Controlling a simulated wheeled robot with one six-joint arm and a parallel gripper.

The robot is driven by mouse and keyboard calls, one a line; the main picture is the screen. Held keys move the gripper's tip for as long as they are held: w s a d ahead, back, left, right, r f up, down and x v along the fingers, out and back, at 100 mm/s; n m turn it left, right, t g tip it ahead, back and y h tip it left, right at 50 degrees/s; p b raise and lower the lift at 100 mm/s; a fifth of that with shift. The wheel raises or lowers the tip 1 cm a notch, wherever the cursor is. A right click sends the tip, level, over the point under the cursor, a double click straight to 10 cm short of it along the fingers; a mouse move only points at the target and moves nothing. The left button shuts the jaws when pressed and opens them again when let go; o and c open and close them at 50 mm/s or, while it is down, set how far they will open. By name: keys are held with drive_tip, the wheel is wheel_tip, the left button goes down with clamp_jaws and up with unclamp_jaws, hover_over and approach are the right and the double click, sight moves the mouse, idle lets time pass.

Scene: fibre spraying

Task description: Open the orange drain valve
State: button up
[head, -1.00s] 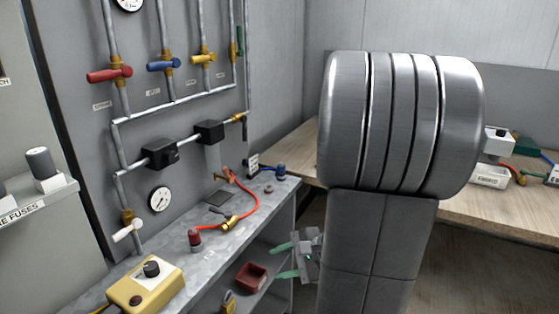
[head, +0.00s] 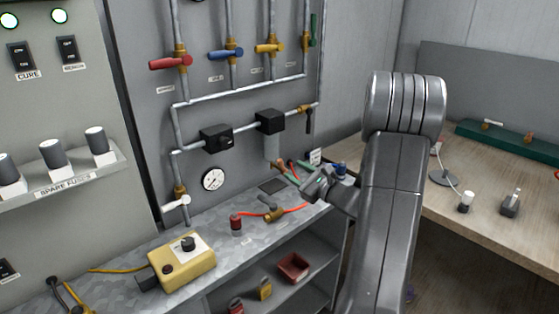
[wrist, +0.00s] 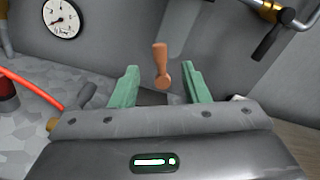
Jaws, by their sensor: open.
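The orange drain valve handle (wrist: 161,66) shows in the wrist view as a short upright lever, in line with the gap between my fingers. No contact with either finger is visible, and I cannot judge its depth. My gripper (wrist: 159,78) has green fingers set apart, with nothing held. In the head view my gripper (head: 287,170) is beside the pipe panel, below the black filter units and just above the grey bench top.
Coloured valves (head: 178,62) line the pipes above. A white-handled valve (head: 177,203) and gauge (head: 213,180) are at left. A red hose (head: 290,210) with a brass fitting lies on the bench (head: 215,228). A yellow control box (head: 182,263) stands at front left. A wooden table (head: 480,230) is at right.

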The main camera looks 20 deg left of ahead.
sight(281, 163)
drive_tip(key=p+x, duration=0.1)
drive_tip(key=x, duration=0.7)
drive_tip(key=shift+a, duration=0.1)
